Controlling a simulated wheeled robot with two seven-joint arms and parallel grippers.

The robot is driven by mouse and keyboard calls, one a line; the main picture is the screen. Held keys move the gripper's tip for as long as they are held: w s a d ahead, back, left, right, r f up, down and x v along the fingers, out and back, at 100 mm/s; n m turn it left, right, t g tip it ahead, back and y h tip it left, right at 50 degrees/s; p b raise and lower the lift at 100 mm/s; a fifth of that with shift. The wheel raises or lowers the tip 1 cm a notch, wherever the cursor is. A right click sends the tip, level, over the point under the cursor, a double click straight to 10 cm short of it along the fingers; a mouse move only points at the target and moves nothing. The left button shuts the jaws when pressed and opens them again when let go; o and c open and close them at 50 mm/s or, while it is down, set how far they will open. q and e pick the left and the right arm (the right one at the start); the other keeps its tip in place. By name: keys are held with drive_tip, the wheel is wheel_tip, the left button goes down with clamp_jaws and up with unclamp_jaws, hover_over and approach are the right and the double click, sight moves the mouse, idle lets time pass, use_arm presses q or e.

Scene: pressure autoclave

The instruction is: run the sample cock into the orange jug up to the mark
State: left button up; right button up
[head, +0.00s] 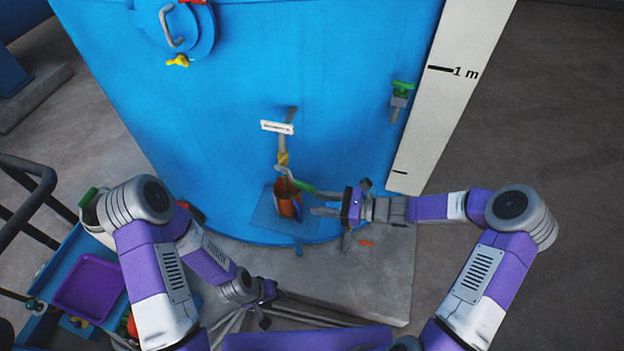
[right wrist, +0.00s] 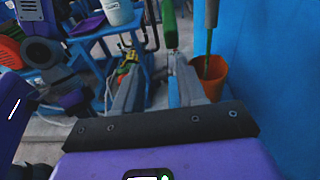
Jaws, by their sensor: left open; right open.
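The orange jug (head: 287,203) stands on a blue tray (head: 262,217) at the foot of the blue vessel, under the sample cock (head: 283,168). The cock has a yellow part and a green lever (head: 303,186). My right gripper (head: 314,202) is open, just right of the jug and lever. In the right wrist view, the green lever (right wrist: 169,24) is beyond the fingertips, near the right finger. The jug (right wrist: 213,78) is right of it, with a thin greenish streak entering it from above. Its mark and fill level are not discernible. My left gripper (head: 266,291) is open, low and away from the jug.
A white label (head: 277,127) hangs above the cock. Another green-handled valve (head: 401,90) is on the vessel's right side, beside a white scale board (head: 445,95). A blue cart with a purple tray (head: 88,284) stands lower left. The floor to the right is clear.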

sight(306, 190)
wheel_tip(306, 190, up, 4)
drive_tip(key=w+d+f+t+y, duration=0.1)
drive_tip(key=d, duration=0.1)
drive_tip(key=shift+m, duration=0.3)
drive_tip(key=x, duration=0.7)
drive_tip(key=shift+r+b, duration=0.25)
drive_tip(key=shift+b, duration=0.05)
clamp_jaws()
